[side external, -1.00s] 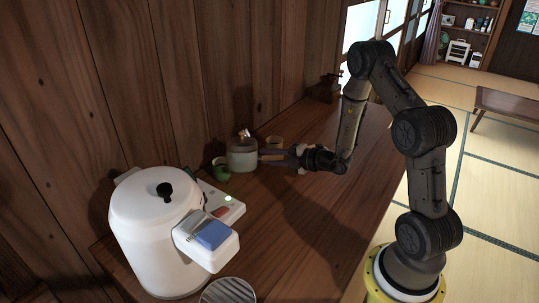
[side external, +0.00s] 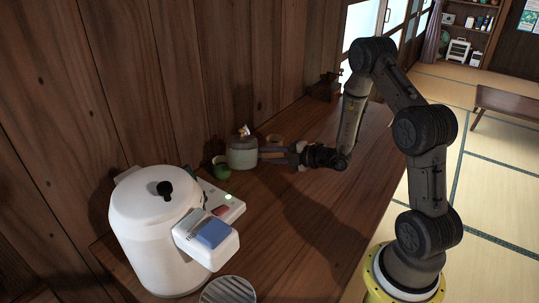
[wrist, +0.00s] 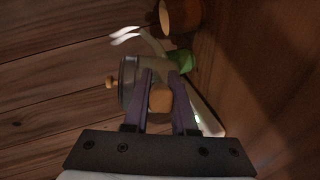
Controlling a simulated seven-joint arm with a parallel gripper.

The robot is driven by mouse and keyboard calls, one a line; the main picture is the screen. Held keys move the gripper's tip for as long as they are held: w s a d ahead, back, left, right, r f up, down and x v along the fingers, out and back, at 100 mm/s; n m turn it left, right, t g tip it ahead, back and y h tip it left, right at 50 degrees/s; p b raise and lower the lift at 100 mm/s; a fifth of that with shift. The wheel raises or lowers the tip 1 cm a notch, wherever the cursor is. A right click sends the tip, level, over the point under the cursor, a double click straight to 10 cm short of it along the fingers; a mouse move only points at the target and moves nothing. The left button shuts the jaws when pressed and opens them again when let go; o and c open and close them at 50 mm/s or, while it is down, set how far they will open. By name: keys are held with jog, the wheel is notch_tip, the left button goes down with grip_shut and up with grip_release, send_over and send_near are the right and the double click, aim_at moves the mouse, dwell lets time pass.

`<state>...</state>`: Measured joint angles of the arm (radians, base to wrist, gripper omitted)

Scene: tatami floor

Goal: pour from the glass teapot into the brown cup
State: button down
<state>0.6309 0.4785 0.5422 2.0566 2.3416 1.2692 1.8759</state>
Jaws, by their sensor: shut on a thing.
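The glass teapot (side external: 242,154) looks roughly upright near the wooden wall, with a small knob on its lid. It also shows in the wrist view (wrist: 130,80), with its knob at the left and a pale spout reaching up. My gripper (side external: 264,155) is shut on the teapot's tan handle (wrist: 160,98), which shows between the fingers (wrist: 164,88). The brown cup (side external: 275,140) stands behind my fingers, close to the wall. In the wrist view the brown cup (wrist: 180,15) is at the top, apart from the teapot. I cannot tell whether the teapot touches the table.
A green cup (side external: 220,167) stands just left of the teapot. A large white cooker (side external: 160,235) and a round slatted item (side external: 228,290) are at the near left. The wooden wall (side external: 180,80) runs close behind. The table's right part is clear.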

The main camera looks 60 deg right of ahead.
jog(key=shift+w+d+r+m+g+y, duration=0.15)
jog(key=shift+r+m+g+y, duration=0.2)
jog(key=shift+r+m, duration=0.5)
dwell(4.6)
jog(key=shift+f+n+t+h, duration=0.45)
jog(key=shift+f+n+t, duration=0.25)
jog(key=shift+n, duration=0.55)
jog(key=shift+r+n+t+h, duration=0.4)
jog(key=shift+r+n+t, duration=0.2)
jog(key=shift+n, duration=0.5)
